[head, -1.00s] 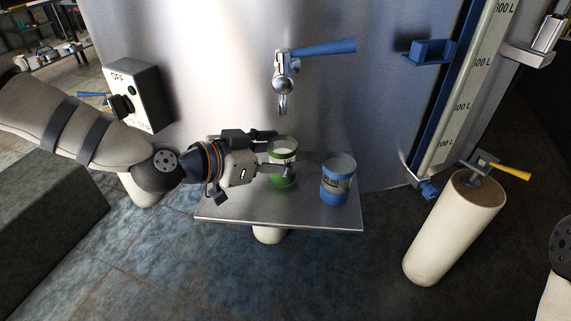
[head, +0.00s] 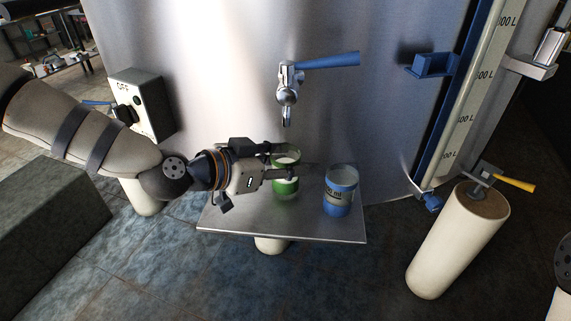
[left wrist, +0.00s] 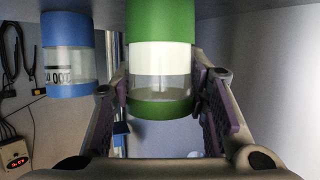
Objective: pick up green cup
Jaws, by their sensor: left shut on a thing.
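The green cup (head: 287,187) has green bands and a pale middle and stands upright over the metal shelf (head: 240,218), below the tap. My left gripper (head: 284,165) reaches in from the left and is shut on its side, one finger on each side. In the left wrist view the green cup (left wrist: 162,60) fills the space between the fingers. I cannot tell whether its base touches the shelf. The blue cup (head: 340,190) stands on the shelf to the right, apart from it; it also shows in the left wrist view (left wrist: 70,65). My right gripper is not in view.
A tap (head: 287,88) with a blue handle (head: 330,60) sticks out of the steel tank above the green cup. A switch box (head: 145,105) is at the left. A gauge (head: 470,105) and a pale pillar (head: 455,240) with a yellow-handled valve stand at the right.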

